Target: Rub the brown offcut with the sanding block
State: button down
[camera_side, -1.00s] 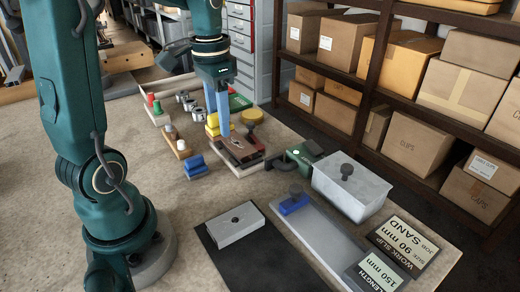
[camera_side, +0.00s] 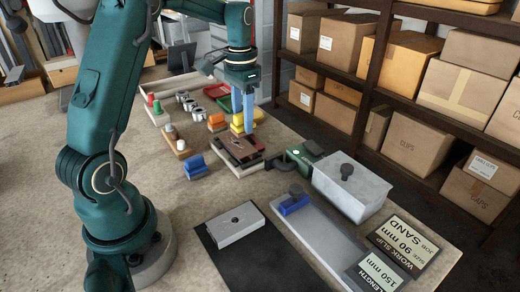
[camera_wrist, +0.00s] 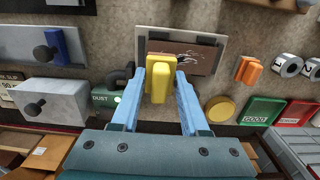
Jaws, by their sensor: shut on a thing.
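My gripper (camera_side: 242,116) is shut on a yellow block (camera_side: 236,129), which looks like the sanding block. In the wrist view the yellow block (camera_wrist: 158,80) sits between the blue fingers of my gripper (camera_wrist: 160,75), and its far end overlaps the offcut's near edge. I cannot tell whether it touches the offcut. The block hides part of the offcut and the frame.
A yellow disc (camera_wrist: 220,108) and a green GOOD tray (camera_wrist: 262,111) are close by. A grey bin (camera_side: 350,187) stands to the right.

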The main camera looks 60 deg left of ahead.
aim_at(244, 150)
notch_tip(244, 150, down, 5)
jog(key=shift+f, duration=0.1)
jog(key=shift+a+f, duration=0.2)
jog(key=shift+a, duration=3.5)
jog(key=shift+d, duration=3.65)
jog(key=shift+r, duration=4.15)
jog(key=shift+f, duration=0.3)
